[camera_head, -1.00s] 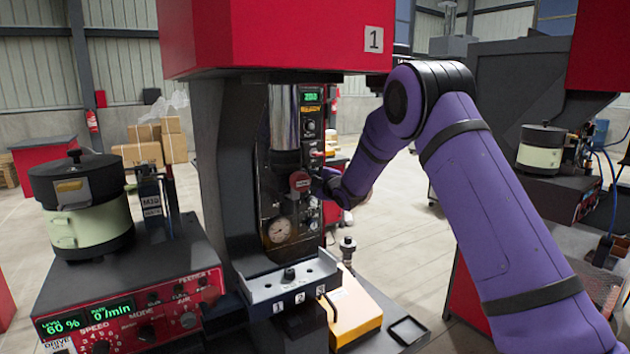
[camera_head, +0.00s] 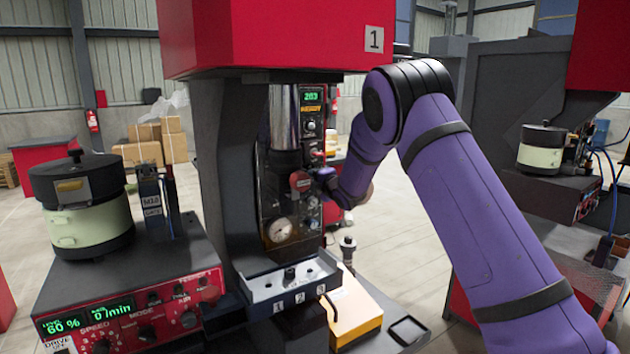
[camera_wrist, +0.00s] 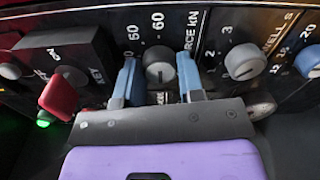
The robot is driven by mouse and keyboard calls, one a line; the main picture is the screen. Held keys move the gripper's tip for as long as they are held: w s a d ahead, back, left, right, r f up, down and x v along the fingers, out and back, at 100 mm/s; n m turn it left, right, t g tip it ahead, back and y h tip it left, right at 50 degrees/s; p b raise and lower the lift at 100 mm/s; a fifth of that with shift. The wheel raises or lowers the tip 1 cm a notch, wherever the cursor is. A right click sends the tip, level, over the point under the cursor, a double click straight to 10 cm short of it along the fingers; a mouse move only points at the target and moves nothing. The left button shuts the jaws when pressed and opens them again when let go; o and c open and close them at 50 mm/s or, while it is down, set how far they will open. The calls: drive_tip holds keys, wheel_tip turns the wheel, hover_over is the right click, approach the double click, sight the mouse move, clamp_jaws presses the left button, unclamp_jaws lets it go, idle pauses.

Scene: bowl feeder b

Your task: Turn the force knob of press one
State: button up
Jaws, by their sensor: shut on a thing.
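Press one (camera_head: 235,150) is the dark frame under the red head with the "1" plate, left of my arm. Its narrow control panel with a green display (camera_head: 310,97) faces right. Part of the lettering "FORCE KN" shows beside the right finger. My gripper is shut on the knob; the exact contact at the fingertips is hard to see. In the head view my wrist largely hides the gripper at the panel.
A bowl feeder (camera_head: 85,205) stands left of the press. A numbered fixture block (camera_head: 290,285) and yellow box (camera_head: 352,318) are below.

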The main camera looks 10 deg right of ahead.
drive_tip(key=o, duration=0.9)
drive_tip(key=v, duration=1.1)
